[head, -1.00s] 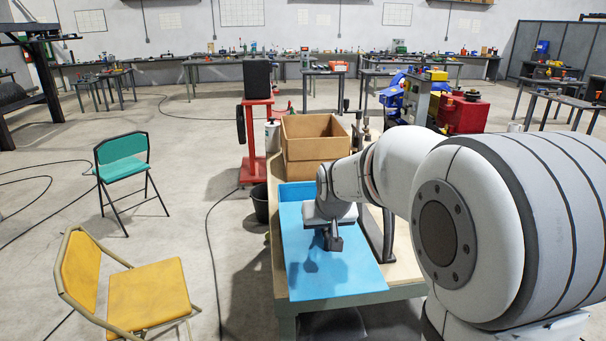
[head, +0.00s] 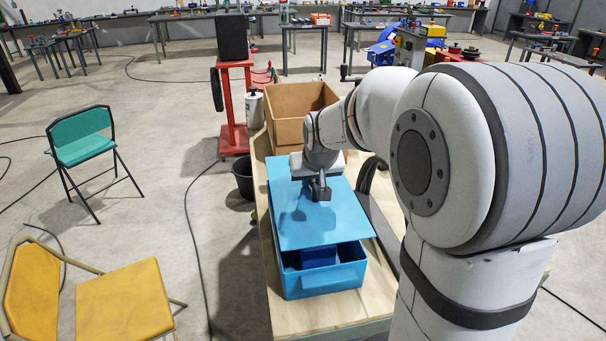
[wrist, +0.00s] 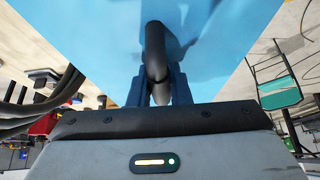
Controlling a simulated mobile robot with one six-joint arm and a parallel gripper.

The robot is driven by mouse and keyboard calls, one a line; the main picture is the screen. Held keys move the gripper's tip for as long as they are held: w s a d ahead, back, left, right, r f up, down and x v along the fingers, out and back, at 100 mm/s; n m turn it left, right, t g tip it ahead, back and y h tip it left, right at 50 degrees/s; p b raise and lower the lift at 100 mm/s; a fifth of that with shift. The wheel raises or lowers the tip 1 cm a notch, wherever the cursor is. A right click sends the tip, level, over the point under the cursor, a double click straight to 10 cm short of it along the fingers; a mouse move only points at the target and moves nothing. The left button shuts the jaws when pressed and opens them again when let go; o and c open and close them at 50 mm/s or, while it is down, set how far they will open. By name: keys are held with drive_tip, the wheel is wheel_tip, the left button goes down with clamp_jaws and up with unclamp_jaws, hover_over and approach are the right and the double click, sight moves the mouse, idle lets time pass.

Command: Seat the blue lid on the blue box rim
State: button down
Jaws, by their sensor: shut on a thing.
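The blue lid (head: 312,228) is a flat light-blue panel, held from above. My gripper (head: 320,190) is shut on it near its middle; in the wrist view my gripper (wrist: 157,88) closes around a dark curved handle on the lid (wrist: 225,25). The blue box (head: 325,283) stands on the table under the lid. Its near end sticks out past the lid's near edge, so the lid lies shifted toward the back. I cannot tell if the lid touches the rim. The far part of the box is hidden.
A darker blue object (head: 318,256) shows inside the box's open near end. A cardboard box (head: 290,110) stands on the wooden table (head: 300,318) behind the lid. A dark curved part lies right of the lid. Chairs stand on the floor at left.

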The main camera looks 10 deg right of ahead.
sight(311, 192)
drive_tip(key=shift+a, duration=0.2)
drive_tip(key=shift+s, duration=0.15)
idle(0.4)
drive_tip(key=shift+f+b, duration=1.95)
drive_tip(key=shift+f, duration=0.05)
drive_tip(key=shift+f+b, duration=1.5)
drive_tip(key=shift+b, duration=0.15)
idle(2.6)
drive_tip(key=c, duration=1.3)
unclamp_jaws()
drive_tip(key=shift+o, duration=0.2)
